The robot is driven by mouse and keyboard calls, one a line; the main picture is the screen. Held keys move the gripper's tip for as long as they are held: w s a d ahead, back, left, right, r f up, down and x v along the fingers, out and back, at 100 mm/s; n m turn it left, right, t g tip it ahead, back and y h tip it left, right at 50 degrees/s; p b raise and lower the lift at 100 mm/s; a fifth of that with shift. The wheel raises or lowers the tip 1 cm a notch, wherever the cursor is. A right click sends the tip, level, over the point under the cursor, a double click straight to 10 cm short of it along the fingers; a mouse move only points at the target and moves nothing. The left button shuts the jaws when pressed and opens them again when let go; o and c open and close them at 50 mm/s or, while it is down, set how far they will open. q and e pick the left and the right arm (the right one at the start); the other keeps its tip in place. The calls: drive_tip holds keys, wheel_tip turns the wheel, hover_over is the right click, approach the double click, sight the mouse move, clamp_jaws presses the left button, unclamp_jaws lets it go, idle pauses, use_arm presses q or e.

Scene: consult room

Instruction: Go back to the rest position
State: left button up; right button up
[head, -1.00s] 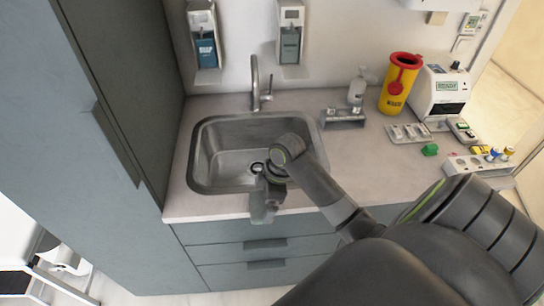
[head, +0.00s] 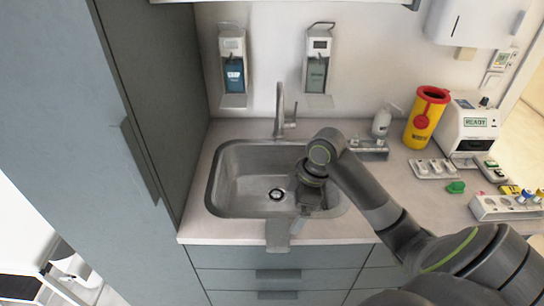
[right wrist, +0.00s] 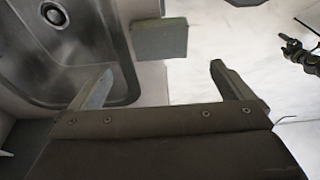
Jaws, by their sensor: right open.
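My right gripper (head: 280,236) is over the front rim of the sink, pointing down, with my forearm reaching in from the lower right. In the right wrist view its two fingers (right wrist: 162,84) stand wide apart with nothing between them. My left gripper does not show in the head view.
The steel sink (head: 235,190) is set in the pale counter (head: 350,222), with a tap (head: 279,110) behind. To the right are a yellow sharps bin (head: 424,120), a white device (head: 467,125) and a rack (head: 503,207). A tall grey cabinet (head: 70,130) bounds the left. Drawers (head: 230,278) are below.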

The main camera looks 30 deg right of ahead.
drive_tip(key=s+a+f+m+t+h, duration=0.1)
drive_tip(key=s+a+f+m, duration=0.1)
drive_tip(key=s+f+m, duration=0.45)
drive_tip(key=s+d+f+m+t+h, duration=0.1)
drive_tip(key=s+f+m+h, duration=0.15)
drive_tip(key=s, duration=0.45)
drive_tip(key=s+d+f+m+h, duration=0.1)
drive_tip(key=s+m, duration=0.2)
drive_tip(key=s, duration=0.4)
wheel_tip(320, 180, down, 27)
drive_tip(key=d+g+b, duration=0.1)
drive_tip(key=b, duration=0.3)
drive_tip(key=s+f+b, duration=0.2)
drive_tip(key=s+f, duration=0.5)
drive_tip(key=f, duration=0.3)
drive_tip(key=s+a+f+g+b, duration=0.1)
drive_tip(key=s+f, duration=0.7)
drive_tip(key=f, duration=0.2)
drive_tip(key=shift+f+y+b, duration=0.3)
drive_tip(key=shift+y+b, duration=0.05)
